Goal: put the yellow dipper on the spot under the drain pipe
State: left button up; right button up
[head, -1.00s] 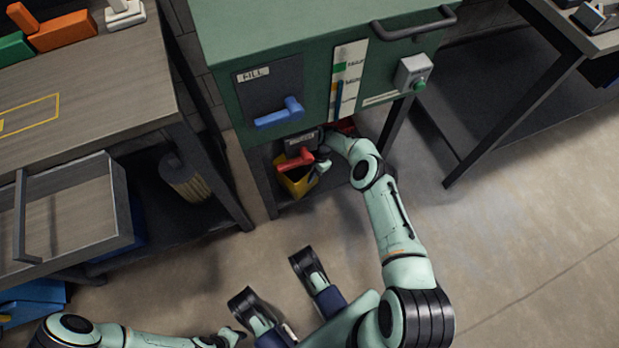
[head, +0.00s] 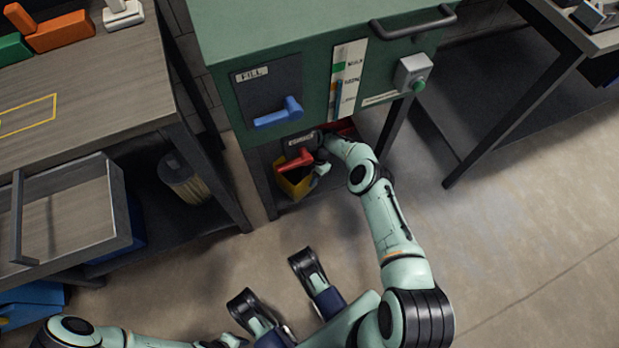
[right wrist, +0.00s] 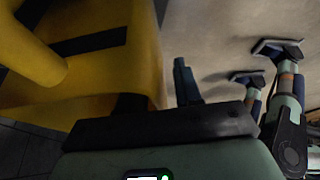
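The yellow dipper (head: 292,187) is low in front of the green cabinet, partly hidden by the red handle (head: 294,160) above it. In the right wrist view the dipper (right wrist: 135,70) fills the left side, large and close, with a dark band. My right gripper (head: 322,168) is at the dipper's right side. One dark finger (right wrist: 186,82) stands apart from the yellow wall; the other is mostly hidden by the dipper. The fingers look apart. The drain pipe and the spot are not clearly visible. My left gripper (head: 232,341) is low in the head view, far from the dipper, its fingers too small to read.
The green cabinet (head: 225,60) has a blue handle (head: 280,113) above the red one. A workbench with an open drawer (head: 75,215) stands at left, with a ribbed bin (head: 184,182) beneath. Another table stands at right. Bare floor (head: 520,230) lies right of my arm.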

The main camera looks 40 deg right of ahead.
pick_arm(q)
jog(key=w, duration=0.1)
jog(key=w+r+t+p, duration=0.1)
jog(key=w, duration=0.1)
jog(key=shift+d+r, duration=0.2)
pick_arm(e)
jog(key=v, duration=0.7)
jog(key=shift+d+r, duration=0.1)
jog(key=shift+r, duration=0.15)
pick_arm(q)
jog(key=shift+p, duration=0.3)
